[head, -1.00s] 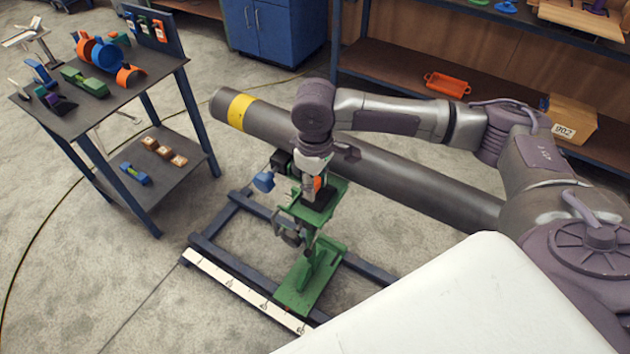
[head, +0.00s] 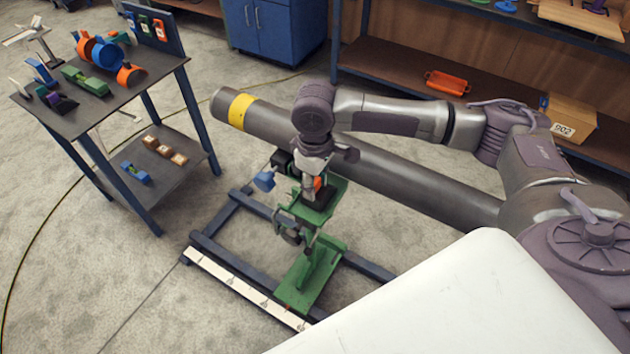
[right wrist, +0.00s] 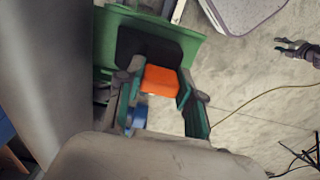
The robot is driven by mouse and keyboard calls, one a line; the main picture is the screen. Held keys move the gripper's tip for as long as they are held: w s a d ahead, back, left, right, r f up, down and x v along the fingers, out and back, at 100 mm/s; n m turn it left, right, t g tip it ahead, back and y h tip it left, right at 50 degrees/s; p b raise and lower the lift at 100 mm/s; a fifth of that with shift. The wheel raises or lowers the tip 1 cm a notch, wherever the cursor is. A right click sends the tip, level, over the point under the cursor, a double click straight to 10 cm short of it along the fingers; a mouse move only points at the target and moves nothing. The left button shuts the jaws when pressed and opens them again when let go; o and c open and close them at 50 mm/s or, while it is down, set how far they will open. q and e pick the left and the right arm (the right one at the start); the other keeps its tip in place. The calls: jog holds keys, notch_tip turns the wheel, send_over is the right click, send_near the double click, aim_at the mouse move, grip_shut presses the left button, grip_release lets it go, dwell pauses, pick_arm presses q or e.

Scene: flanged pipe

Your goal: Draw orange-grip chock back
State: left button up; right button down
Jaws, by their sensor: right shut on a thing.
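My right gripper (head: 314,186) reaches down from above onto the green pipe stand (head: 307,274) beside the pipe. In the right wrist view its two fingers (right wrist: 160,95) flank the orange grip of the chock (right wrist: 160,80), and the gripper is shut on it. A dark block lies just beyond the grip, against a green plate (right wrist: 186,38). In the head view only a small bit of the orange grip (head: 318,183) shows; the gripper hides the rest. A blue grip (head: 264,181) sticks out left of it.
A long grey pipe (head: 400,180) with a yellow band lies behind the stand. The dark floor frame (head: 228,262) carries a white ruled strip (head: 245,291) along its front. A tool cart (head: 130,80) stands at the left. Open floor lies between the cart and frame.

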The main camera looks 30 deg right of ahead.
jog(key=shift+p, duration=0.3)
dwell(0.4)
dwell(0.3)
jog(key=c, duration=0.7)
grip_release()
jog(key=shift+o, duration=0.2)
jog(key=shift+r, duration=0.1)
jog(key=shift+r+p, duration=3.5)
jog(key=shift+p, duration=1.1)
jog(key=shift+f, duration=0.15)
